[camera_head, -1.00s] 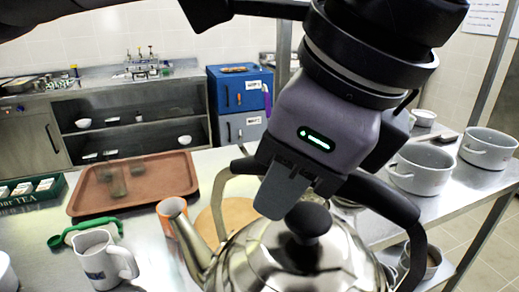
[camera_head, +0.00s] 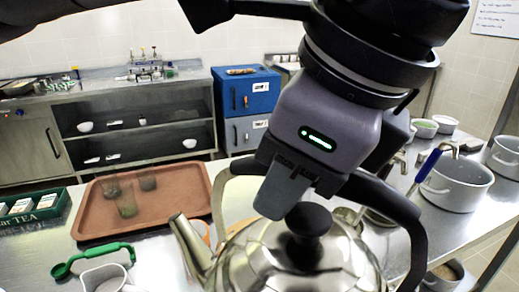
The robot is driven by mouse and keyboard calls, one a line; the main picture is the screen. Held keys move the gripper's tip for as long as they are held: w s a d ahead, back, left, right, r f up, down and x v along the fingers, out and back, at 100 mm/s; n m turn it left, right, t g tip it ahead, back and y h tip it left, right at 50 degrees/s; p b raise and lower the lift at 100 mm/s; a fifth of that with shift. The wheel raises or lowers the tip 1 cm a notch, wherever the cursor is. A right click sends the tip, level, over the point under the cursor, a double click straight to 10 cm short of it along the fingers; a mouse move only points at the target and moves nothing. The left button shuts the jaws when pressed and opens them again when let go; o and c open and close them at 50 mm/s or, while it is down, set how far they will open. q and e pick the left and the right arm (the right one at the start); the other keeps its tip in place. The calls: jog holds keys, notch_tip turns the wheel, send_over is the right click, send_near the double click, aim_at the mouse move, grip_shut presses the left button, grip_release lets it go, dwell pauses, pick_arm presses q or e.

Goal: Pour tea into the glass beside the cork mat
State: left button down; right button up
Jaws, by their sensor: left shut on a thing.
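My left gripper (camera_head: 300,185) is shut on the dark handle (camera_head: 385,197) of a steel kettle (camera_head: 300,258). The kettle has a black lid knob and fills the bottom centre, its spout (camera_head: 190,244) pointing up and left. A thin strip of the cork mat (camera_head: 238,227) shows behind the kettle; the rest is hidden. An orange cup (camera_head: 204,229) is mostly hidden behind the spout. Several clear glasses (camera_head: 127,204) stand on a brown tray (camera_head: 170,217) beyond the spout. I cannot make out a glass beside the mat. My right gripper is out of view.
A white mug (camera_head: 103,280) and a green strainer (camera_head: 92,256) are at the lower left. A green tea box (camera_head: 35,209) stands left of the tray. Grey pots (camera_head: 457,184) stand on the right counter. A blue cabinet (camera_head: 246,92) is behind.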

aim_at(219, 200)
pick_arm(q)
jog(key=shift+w+a+f+g+h+b, duration=0.25)
jog(key=shift+a+f+h+b, duration=0.1)
jog(key=shift+f+b, duration=0.25)
jog(key=shift+w+a+f+g+h+b, duration=0.2)
jog(key=shift+a+f+h+b, duration=0.2)
jog(key=shift+f+b, duration=0.2)
jog(key=shift+w+a+f+g+h+b, duration=0.15)
jog(key=shift+a+f+g+h+b, duration=0.15)
jog(key=shift+f+b, duration=0.3)
jog(key=shift+w+a+f+h+b, duration=0.15)
jog(key=shift+a+f+h+b, duration=0.1)
jog(key=shift+f+h+b, duration=0.15)
jog(key=shift+w+a+f+b, duration=0.15)
jog(key=shift+a+f+b, duration=0.15)
jog(key=shift+f+b, duration=0.15)
jog(key=shift+w+a+r+g+h, duration=0.1)
jog(key=shift+w+a+g+h, duration=0.05)
jog(key=shift+a+g+h, duration=0.15)
jog(key=shift+w+a+r+n+g+h, duration=0.15)
jog(key=shift+w+a+g+h, duration=0.15)
jog(key=shift+a+h, duration=0.2)
jog(key=shift+w+a+r+n+g+h, duration=0.15)
jog(key=shift+w+a+h, duration=0.1)
jog(key=shift+a+h, duration=0.15)
jog(key=shift+w+a+f, duration=0.1)
jog(key=shift+a+f, duration=0.05)
jog(key=shift+a, duration=0.1)
